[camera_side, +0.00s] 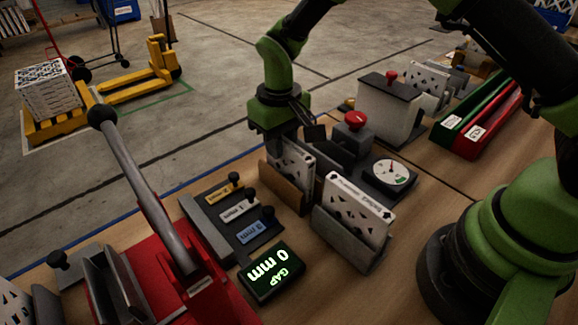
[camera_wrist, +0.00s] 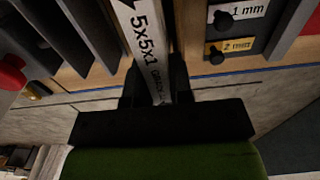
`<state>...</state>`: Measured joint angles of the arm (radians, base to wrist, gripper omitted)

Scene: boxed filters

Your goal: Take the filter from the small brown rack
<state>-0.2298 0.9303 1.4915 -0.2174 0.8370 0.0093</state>
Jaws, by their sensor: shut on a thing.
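The small brown rack (camera_side: 284,188) stands on the bench in the middle of the side view. A white filter (camera_side: 298,163) with dark cut-out shapes stands upright in it, its lower part hidden by the rack wall. My gripper (camera_side: 287,142) is above the rack, shut on the filter's top edge. In the wrist view, the filter (camera_wrist: 147,40) runs up between the two black fingers of my gripper (camera_wrist: 155,88), with "5x5x1" printed along its edge. The filter's bottom is hidden, so I cannot tell whether it touches the rack floor.
A grey rack (camera_side: 343,240) holding another white filter (camera_side: 358,203) stands close at the right. A red button (camera_side: 355,120) and a dial gauge (camera_side: 391,172) are behind. Gauge blocks (camera_side: 240,210), a gap display (camera_side: 271,272) and a red lever press (camera_side: 195,290) are at the left and front.

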